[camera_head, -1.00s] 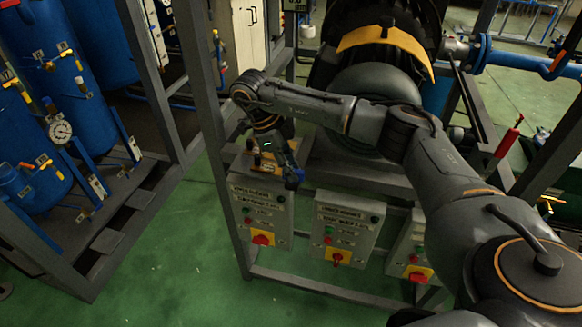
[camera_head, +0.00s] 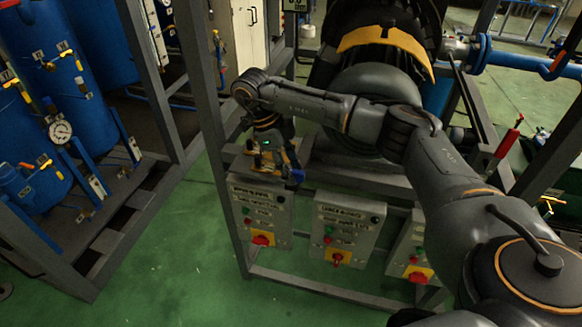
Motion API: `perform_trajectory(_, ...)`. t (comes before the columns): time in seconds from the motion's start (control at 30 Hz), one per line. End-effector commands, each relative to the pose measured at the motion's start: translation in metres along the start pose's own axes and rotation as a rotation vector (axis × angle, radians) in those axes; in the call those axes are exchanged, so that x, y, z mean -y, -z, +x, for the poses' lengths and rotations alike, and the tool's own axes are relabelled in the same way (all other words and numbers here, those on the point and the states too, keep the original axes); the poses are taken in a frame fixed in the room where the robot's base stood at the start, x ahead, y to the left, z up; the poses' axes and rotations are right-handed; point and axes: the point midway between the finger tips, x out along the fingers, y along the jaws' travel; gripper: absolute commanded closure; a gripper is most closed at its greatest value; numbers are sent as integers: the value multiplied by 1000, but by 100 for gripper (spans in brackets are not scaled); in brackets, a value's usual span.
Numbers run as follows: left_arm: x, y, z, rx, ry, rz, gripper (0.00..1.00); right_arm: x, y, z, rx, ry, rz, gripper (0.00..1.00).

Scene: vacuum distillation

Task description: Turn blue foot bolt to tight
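My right arm reaches in from the right, and its gripper (camera_head: 290,168) points down beside the frame's lower beam, above the left control box. A small blue part (camera_head: 297,177) shows at the gripper's tip. I cannot tell whether it is the blue foot bolt or part of the gripper. The fingers are dark and small, so their opening is unclear. My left gripper is out of view.
Control boxes with red switches hang below the beam: left (camera_head: 260,215), middle (camera_head: 340,230) and right (camera_head: 410,250). A grey frame post (camera_head: 215,130) stands left of the gripper. Blue tanks (camera_head: 45,75) stand at the far left. The green floor between is clear.

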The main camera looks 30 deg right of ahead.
Motion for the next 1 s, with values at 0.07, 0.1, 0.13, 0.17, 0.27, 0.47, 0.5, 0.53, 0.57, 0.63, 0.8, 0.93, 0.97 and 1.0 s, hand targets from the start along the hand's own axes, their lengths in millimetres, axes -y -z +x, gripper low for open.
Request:
perform_trajectory(0.07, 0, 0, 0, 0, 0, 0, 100, 0, 0, 0, -1, 0, -1, 60)
perform_trajectory(0.1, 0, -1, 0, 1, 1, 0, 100, 0, 0, 0, -1, 0, -1, 60)
perform_trajectory(0.13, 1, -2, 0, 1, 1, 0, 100, 0, 0, 0, -1, 0, -1, 60)
perform_trajectory(0.17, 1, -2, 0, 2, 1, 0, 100, 0, 0, -1, -1, 0, -1, 60)
perform_trajectory(0.27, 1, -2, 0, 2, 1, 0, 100, 0, 0, -7, 1, 2, -1, 60)
perform_trajectory(0.47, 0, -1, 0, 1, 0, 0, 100, 1, -1, -38, 2, 5, -1, 60)
perform_trajectory(0.5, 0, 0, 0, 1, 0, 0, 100, 1, 0, -47, 3, 5, 0, 60)
perform_trajectory(0.53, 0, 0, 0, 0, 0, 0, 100, 1, 0, -53, 3, 5, 1, 60)
perform_trajectory(0.57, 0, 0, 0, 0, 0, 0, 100, 1, 0, -58, 2, 4, 0, 60)
perform_trajectory(0.63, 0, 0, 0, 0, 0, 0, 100, 1, 0, -73, 2, 5, 1, 60)
perform_trajectory(0.8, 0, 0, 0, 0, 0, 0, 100, 0, 0, -101, 1, 4, 1, 60)
perform_trajectory(0.93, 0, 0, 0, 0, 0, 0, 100, 0, -1, -114, 0, 1, -1, 60)
perform_trajectory(0.97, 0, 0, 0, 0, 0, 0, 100, 0, -1, -116, 0, 1, -1, 60)
perform_trajectory(1.0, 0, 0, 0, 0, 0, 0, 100, 0, 0, -118, -1, 1, 0, 60)
